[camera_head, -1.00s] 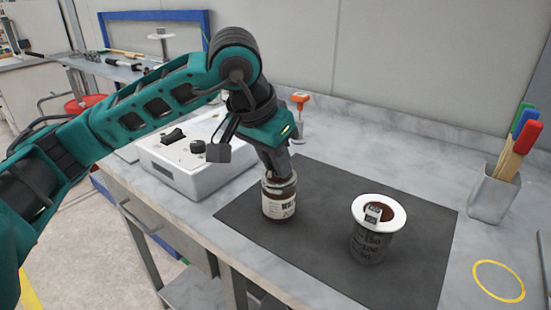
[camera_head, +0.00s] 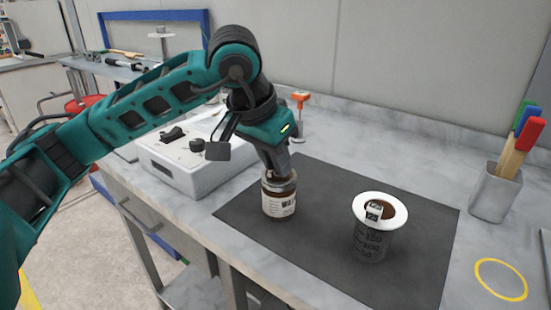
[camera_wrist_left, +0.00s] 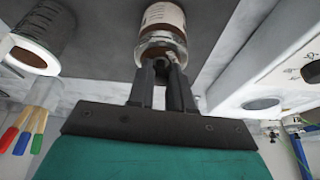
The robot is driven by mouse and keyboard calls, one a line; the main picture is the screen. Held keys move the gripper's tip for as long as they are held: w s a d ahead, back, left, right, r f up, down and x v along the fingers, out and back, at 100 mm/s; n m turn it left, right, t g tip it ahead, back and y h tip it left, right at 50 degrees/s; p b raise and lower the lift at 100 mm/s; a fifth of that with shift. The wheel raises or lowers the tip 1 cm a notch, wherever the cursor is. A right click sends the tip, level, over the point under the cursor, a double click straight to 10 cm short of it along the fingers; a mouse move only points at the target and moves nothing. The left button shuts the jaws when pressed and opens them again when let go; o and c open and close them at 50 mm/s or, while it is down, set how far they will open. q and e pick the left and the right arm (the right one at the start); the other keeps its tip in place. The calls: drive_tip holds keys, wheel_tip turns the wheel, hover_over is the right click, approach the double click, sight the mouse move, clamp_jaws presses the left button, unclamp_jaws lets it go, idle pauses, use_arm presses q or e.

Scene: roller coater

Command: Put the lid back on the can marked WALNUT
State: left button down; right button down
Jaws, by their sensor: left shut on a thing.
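A small clear can or jar (camera_head: 279,203) with brown contents and a pale label stands upright on the dark mat (camera_head: 330,180). The label print is too small to read for certain. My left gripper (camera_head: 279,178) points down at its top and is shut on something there. In the left wrist view the two fingers (camera_wrist_left: 163,72) meet the can's top end (camera_wrist_left: 163,40). The fingers hide the top, so I cannot tell whether they hold a lid or the rim. My right gripper is not in view.
A white device (camera_head: 185,165) is at the left. A metal holder (camera_head: 493,192) with colored-handled tools stands far right. A yellow circle (camera_head: 500,280) marks the bench.

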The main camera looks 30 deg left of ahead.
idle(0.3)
use_arm(q)
drive_tip(key=c, duration=0.9)
unclamp_jaws()
drive_tip(key=shift+c, duration=0.2)
drive_tip(key=shift+o, duration=0.4)
drive_tip(key=o, duration=0.4)
drive_tip(key=shift+r+p, duration=2.45)
drive_tip(key=shift+r, duration=1.1)
drive_tip(key=shift+c, duration=0.3)
clamp_jaws()
